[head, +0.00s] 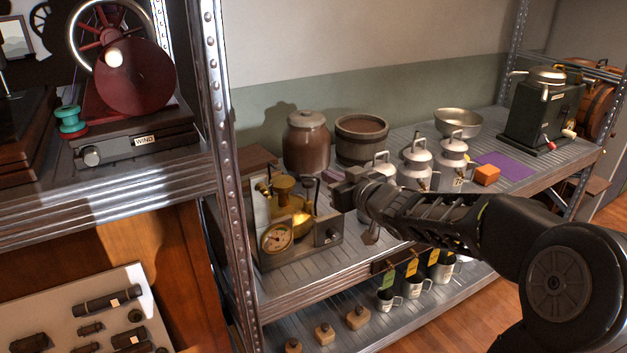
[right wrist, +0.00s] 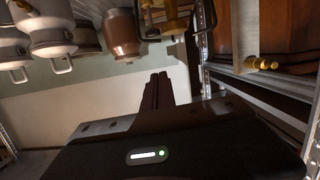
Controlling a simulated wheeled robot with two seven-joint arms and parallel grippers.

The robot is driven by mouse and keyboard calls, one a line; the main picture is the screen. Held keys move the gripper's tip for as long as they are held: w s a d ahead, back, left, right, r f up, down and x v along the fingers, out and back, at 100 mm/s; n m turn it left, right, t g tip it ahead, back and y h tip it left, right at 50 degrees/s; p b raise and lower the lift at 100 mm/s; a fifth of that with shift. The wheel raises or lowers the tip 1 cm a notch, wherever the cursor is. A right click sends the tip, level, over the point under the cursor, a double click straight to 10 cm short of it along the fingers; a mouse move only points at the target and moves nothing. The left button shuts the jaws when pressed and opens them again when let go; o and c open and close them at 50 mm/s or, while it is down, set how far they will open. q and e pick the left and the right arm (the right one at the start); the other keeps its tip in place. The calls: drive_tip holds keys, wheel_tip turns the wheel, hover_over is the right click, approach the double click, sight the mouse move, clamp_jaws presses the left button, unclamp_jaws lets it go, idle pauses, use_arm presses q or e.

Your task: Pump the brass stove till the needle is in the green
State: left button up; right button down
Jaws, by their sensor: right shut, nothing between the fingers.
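The brass stove (head: 300,207) stands on the middle shelf, left of centre in the head view, in a dark-based stand. Part of the brass body shows upside down at the top of the right wrist view (right wrist: 172,14). My right gripper (head: 342,193) is just right of the stove in the head view. Its fingers (right wrist: 159,89) are shut and empty. I cannot tell whether they touch the stove. My left gripper is out of view.
Milk cans (head: 415,165), a brown jar (head: 306,143) and a wooden tub (head: 361,138) stand close behind and right. An orange block (head: 487,174) and purple sheet (head: 505,165) lie farther right. A metal post (head: 226,150) rises left of the stove. Tagged mugs (head: 413,285) stand below.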

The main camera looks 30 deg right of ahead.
drive_tip(key=shift+w+f, duration=0.1)
drive_tip(key=shift+w, duration=0.05)
drive_tip(key=b, duration=0.1)
hover_over(308, 184)
drive_tip(key=f+v, duration=0.1)
drive_tip(key=v, duration=0.1)
drive_tip(key=f, duration=0.2)
drive_tip(key=shift+w+d+f+b, duration=0.15)
drive_tip(key=shift+f+b, duration=0.6)
drive_tip(key=shift+f, duration=1)
wheel_tip(308, 184, down, 4)
drive_tip(key=b, duration=0.3)
drive_tip(key=shift+f, duration=0.2)
